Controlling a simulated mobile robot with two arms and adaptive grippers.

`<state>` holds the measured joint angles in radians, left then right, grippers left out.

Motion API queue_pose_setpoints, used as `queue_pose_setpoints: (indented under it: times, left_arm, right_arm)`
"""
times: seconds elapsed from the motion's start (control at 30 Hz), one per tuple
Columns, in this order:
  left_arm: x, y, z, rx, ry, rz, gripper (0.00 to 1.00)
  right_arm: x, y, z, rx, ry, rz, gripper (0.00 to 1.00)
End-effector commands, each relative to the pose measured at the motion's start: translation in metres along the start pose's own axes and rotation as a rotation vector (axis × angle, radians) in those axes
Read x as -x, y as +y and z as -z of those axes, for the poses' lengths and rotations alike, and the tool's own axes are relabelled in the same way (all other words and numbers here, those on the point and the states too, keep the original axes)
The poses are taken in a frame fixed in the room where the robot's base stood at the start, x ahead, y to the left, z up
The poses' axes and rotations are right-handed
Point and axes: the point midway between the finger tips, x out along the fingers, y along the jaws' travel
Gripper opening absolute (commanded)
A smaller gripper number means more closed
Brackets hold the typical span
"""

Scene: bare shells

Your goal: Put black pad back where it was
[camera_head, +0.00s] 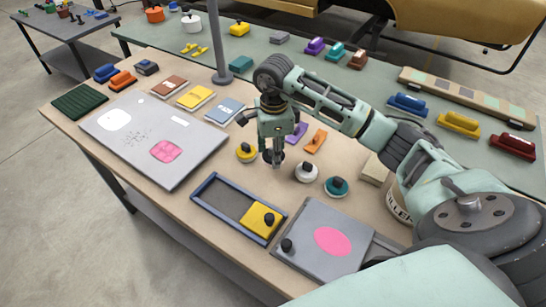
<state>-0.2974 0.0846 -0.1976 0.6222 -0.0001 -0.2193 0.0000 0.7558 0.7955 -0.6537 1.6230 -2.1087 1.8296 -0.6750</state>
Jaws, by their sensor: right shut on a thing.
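My right gripper (276,160) points straight down over the middle of the table. It is shut on the black pad (268,155), a small dark round piece partly hidden behind the fingers. The pad is in a row of round knobbed pads, between a yellow pad (246,153) on the left and a white pad (306,172) on the right. A teal pad (336,187) is farther right. I cannot tell whether the black pad touches the table. My left gripper is not in view.
A blue-framed tray (213,197) holds a yellow block. A grey panel (310,215) with a pink oval and black knob is beside it. A whiteboard (185,160) lies left. Purple and orange pieces (316,141) are close behind the gripper. A grey post (216,40) stands behind.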

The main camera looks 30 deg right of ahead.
Motion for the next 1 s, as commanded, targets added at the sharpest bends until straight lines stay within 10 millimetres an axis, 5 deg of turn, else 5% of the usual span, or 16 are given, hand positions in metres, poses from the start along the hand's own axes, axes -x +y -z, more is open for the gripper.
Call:
queue_pose_setpoints:
  times: [0.47, 0.83, 0.87, 1.0]
  left_arm:
    - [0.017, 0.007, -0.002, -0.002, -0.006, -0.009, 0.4]
    - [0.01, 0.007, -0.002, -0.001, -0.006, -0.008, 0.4]
    - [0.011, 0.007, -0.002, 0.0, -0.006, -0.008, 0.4]
    - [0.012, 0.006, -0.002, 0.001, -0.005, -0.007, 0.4]
  right_arm:
    - [-0.042, -0.006, -0.002, 0.0, 0.0, -0.003, 0.11]
    - [-0.05, -0.007, -0.002, 0.001, 0.0, 0.001, 0.11]
    - [-0.049, -0.007, -0.002, 0.001, 0.0, 0.0, 0.46]
    - [-0.048, -0.007, -0.002, 0.001, 0.0, 0.0, 0.58]
